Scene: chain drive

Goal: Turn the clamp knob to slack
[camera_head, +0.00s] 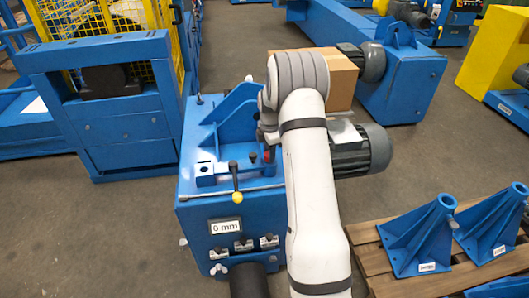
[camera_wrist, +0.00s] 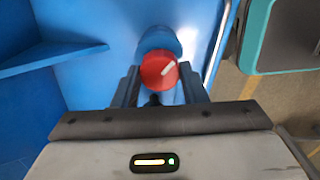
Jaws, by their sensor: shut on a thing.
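The clamp knob (camera_wrist: 159,71) is a red round knob with a white pointer mark, seen in the wrist view on a blue housing. The white mark slants up to the right. My gripper (camera_wrist: 157,84) has its two dark fingers on either side of the knob and is shut on it. In the head view, a small red part of the knob (camera_head: 268,154) shows beside my arm, which hides most of the gripper. The blue machine base (camera_head: 196,222) carries a label reading "0 mm" (camera_head: 225,227).
A lever with a yellow ball (camera_head: 235,168) stands left of my arm. A grey motor (camera_head: 366,150) sticks out right of the machine. A cardboard box (camera_head: 341,80) stands behind my arm. Blue brackets (camera_head: 418,240) stand on a wooden pallet (camera_head: 377,263) at right.

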